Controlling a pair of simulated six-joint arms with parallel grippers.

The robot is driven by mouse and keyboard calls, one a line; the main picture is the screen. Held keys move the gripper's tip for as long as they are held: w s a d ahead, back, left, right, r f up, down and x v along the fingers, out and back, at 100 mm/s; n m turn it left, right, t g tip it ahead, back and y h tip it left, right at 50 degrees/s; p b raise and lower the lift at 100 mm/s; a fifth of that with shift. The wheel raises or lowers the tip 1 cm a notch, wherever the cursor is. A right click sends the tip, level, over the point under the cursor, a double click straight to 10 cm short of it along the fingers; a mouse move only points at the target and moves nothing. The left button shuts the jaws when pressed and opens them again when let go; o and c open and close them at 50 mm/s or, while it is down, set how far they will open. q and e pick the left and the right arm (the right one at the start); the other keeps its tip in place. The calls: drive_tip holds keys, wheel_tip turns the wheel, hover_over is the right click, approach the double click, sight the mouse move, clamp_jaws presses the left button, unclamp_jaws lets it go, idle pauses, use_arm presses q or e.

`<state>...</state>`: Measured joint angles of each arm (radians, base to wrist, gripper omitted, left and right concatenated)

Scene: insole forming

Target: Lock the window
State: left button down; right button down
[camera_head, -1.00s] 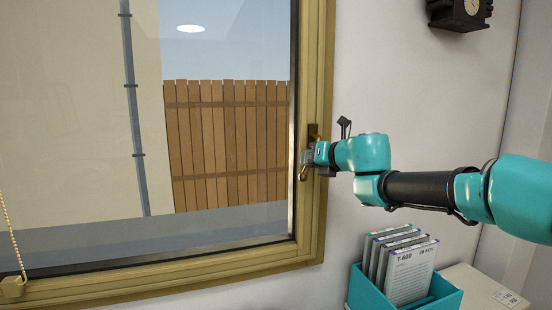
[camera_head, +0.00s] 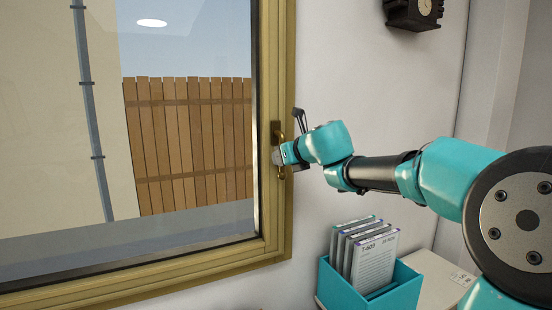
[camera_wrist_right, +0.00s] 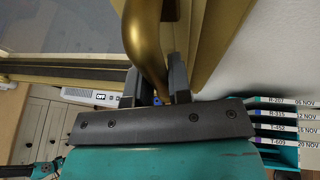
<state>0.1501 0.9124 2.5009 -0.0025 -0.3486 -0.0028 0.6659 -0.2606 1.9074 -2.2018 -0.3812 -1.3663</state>
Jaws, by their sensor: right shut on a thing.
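The window (camera_head: 190,262) has a gold-coloured frame and fills the left of the head view. Its brass handle (camera_head: 281,174) is on the right side of the frame, below a dark mounting plate (camera_head: 276,129). The handle points nearly straight down. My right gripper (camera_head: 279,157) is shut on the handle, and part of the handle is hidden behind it. In the right wrist view, the curved handle (camera_wrist_right: 148,40) runs down between the two dark fingers of the right gripper (camera_wrist_right: 158,86).
A teal file box (camera_head: 345,290) with several folders stands on a pale cabinet (camera_head: 440,275) below my right arm. The wall beside the window is clear.

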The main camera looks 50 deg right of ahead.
drive_tip(key=shift+r, duration=0.1)
drive_tip(key=c, duration=1.1)
unclamp_jaws()
drive_tip(key=shift+s, duration=0.15)
drive_tip(key=v, duration=1.7)
drive_tip(key=shift+s, duration=0.15)
